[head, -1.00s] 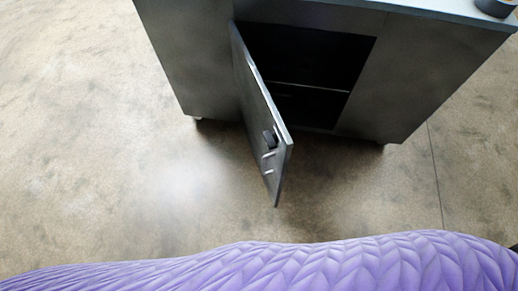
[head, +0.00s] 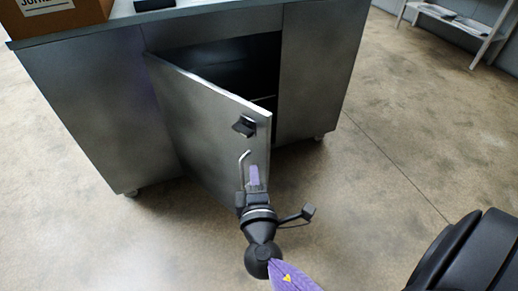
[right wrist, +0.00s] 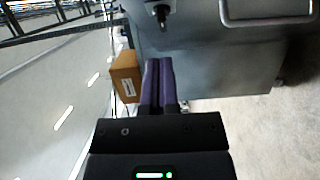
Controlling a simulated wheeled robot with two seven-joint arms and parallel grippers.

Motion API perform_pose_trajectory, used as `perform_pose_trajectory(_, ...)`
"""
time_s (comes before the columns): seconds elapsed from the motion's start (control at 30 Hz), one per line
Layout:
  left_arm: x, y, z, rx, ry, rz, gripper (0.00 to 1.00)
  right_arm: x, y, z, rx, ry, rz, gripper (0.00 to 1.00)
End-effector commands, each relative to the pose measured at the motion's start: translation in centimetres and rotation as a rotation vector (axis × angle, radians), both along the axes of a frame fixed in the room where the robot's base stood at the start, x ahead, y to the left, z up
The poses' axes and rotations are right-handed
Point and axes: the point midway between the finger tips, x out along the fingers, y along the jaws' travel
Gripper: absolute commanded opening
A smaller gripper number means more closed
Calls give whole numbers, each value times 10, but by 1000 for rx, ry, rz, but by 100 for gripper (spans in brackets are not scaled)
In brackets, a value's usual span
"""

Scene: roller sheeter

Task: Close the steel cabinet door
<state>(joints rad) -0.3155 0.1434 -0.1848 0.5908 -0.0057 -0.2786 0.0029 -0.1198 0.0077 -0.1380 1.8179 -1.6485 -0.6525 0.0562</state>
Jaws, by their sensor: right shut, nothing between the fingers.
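The steel cabinet door (head: 208,120) stands ajar, hinged at its left side, with its free edge swung out toward me. A black latch (head: 244,126) and a thin bar handle (head: 243,160) are on its outer face near the free edge. The handle also shows in the right wrist view (right wrist: 268,22). My right gripper (head: 254,170) is shut and empty, with its purple fingers over the lower part of the door near the free edge. I cannot tell whether they touch it. The fingers also show in the right wrist view (right wrist: 158,62). My left gripper is not in view.
The steel cabinet (head: 85,110) has a dark opening behind the door. A cardboard box (head: 75,18) sits on its top at the left. A white rack (head: 460,22) stands at the far right. The concrete floor (head: 390,150) to the right is clear.

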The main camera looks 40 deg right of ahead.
Motion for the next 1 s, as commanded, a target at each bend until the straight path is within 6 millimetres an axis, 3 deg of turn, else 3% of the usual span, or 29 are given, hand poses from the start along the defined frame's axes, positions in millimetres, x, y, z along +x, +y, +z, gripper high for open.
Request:
perform_pose_trajectory(0.3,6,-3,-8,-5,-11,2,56,61,-34,-1,0,1,0,0)
perform_pose_trajectory(0.6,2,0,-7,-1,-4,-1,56,69,-70,-1,1,3,1,0)
perform_pose_trajectory(1.0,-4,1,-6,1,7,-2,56,70,-73,-1,1,3,2,0)
